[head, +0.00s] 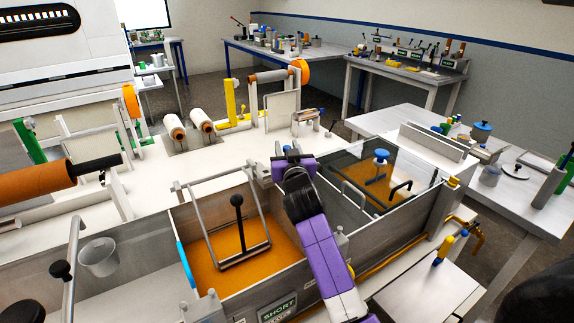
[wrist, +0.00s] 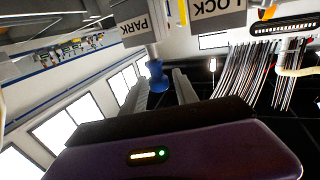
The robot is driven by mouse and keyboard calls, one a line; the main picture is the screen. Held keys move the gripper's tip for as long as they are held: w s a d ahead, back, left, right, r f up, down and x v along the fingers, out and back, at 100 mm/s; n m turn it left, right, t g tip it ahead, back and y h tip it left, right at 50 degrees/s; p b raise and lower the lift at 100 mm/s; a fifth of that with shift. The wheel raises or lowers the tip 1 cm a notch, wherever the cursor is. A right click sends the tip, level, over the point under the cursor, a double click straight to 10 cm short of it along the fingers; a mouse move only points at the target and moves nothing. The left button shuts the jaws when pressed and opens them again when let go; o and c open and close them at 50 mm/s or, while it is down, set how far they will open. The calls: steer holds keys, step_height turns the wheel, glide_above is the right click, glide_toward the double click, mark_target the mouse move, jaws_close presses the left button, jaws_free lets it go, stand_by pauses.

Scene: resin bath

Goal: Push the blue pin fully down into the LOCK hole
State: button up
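The blue pin (wrist: 157,75) shows in the wrist view as a blue knob at the end of a grey stem, by the PARK label (wrist: 135,27). The LOCK label (wrist: 212,7) is to its right at the top edge. The LOCK hole itself is not visible. My gripper (wrist: 159,84) has its two grey fingers apart, with the blue knob appearing in the gap between them. I see no clear contact. In the head view my gripper (head: 292,158) is over the tank's dividing wall, and my purple arm hides much of what is around it.
The tank (head: 215,218) holds orange liquid and a grey frame with a black knob (head: 237,200). To the right, a second compartment has a blue-knobbed fitting (head: 381,156) and dark handles. A white table (head: 400,122) is at right.

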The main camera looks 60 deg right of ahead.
jaws_close()
stand_by(1.2)
